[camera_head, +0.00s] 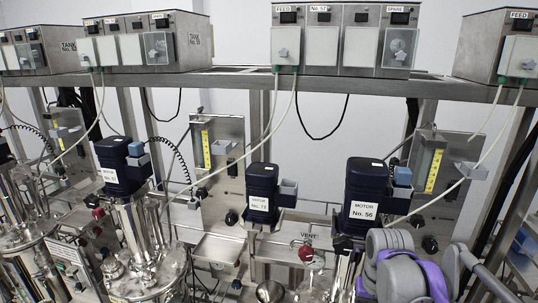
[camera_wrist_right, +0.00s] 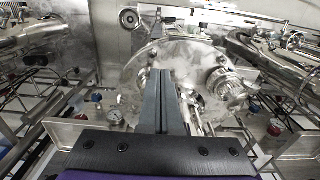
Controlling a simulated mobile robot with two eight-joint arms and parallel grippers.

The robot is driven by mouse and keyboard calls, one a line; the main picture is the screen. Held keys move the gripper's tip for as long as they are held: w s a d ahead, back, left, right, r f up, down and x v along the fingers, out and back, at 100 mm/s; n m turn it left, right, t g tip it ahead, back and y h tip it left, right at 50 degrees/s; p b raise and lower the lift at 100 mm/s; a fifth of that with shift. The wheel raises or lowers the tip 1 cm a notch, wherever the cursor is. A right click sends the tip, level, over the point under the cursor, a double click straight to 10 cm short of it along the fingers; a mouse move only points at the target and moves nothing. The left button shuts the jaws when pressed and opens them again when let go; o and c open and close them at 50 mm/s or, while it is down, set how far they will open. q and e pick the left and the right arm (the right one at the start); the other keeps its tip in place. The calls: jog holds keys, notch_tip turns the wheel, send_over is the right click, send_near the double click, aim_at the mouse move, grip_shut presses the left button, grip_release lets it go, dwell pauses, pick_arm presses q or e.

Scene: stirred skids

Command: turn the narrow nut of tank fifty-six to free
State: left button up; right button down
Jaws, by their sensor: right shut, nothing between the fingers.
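A dark blue motor (camera_head: 365,195) labelled "MOTOR No. 56" stands right of centre in the head view. My right arm hides much of what is below and right of it. In the right wrist view, a round shiny steel tank lid (camera_wrist_right: 132,80) carries several fittings, among them a round ribbed steel fitting (camera_wrist_right: 225,85) at right. I cannot tell which fitting is the narrow nut. My right gripper (camera_wrist_right: 163,75) is shut and empty, its fingers in front of the lid. Contact cannot be told. My left gripper is not in view.
Two more blue motors (camera_head: 263,196) (camera_head: 122,165) stand to the left. Control boxes (camera_head: 345,38) sit on a steel beam (camera_head: 220,82) above, with hanging cables. A red-knobbed vent valve (camera_head: 306,253) is left of my right arm.

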jog(key=shift+f+b, duration=0.8)
jog(key=shift+f, duration=1.2)
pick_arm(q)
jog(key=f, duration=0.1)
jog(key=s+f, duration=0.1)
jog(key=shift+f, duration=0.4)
pick_arm(e)
jog(key=shift+w+d+r, duration=0.15)
jog(key=shift+w+d, duration=0.05)
jog(key=shift+w, duration=0.05)
